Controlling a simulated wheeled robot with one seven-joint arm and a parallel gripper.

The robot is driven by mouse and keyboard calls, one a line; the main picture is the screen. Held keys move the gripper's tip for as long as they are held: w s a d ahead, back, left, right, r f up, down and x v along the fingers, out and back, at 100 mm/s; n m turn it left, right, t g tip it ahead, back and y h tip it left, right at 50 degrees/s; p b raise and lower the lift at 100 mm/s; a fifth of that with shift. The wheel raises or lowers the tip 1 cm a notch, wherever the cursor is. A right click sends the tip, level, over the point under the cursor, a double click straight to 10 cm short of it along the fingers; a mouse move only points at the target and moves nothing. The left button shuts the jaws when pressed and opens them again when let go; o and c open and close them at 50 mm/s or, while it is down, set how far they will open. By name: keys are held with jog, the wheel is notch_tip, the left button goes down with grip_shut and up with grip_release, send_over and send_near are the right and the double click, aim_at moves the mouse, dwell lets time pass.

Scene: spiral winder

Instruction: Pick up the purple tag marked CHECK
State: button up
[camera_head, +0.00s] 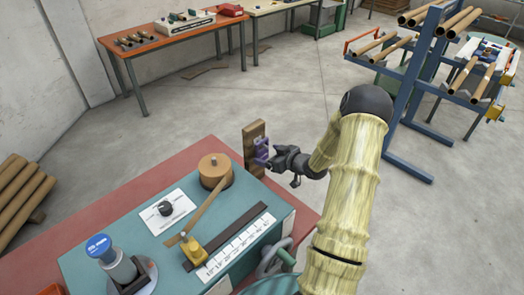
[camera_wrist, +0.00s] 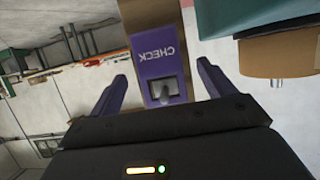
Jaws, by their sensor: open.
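The purple tag marked CHECK (camera_wrist: 153,60) hangs on a wooden board, and its lettering is upside down in the wrist view. A light square opening with a dark peg in it shows near the tag's end. In the head view the tag (camera_head: 261,151) is on the upright wooden board (camera_head: 254,136) at the back corner of the teal machine. My gripper (camera_wrist: 163,88) is open, with one purple-looking finger on each side of the tag and gaps between. In the head view my gripper (camera_head: 272,160) is right beside the tag. Contact there cannot be told.
A blue tube rack (camera_head: 415,90) stands at the right. An orange-topped table (camera_head: 160,40) stands behind. Grey floor between is free.

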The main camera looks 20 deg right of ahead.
aim_at(262, 151)
jog(key=shift+x, duration=1.4)
jog(key=c, duration=1.1)
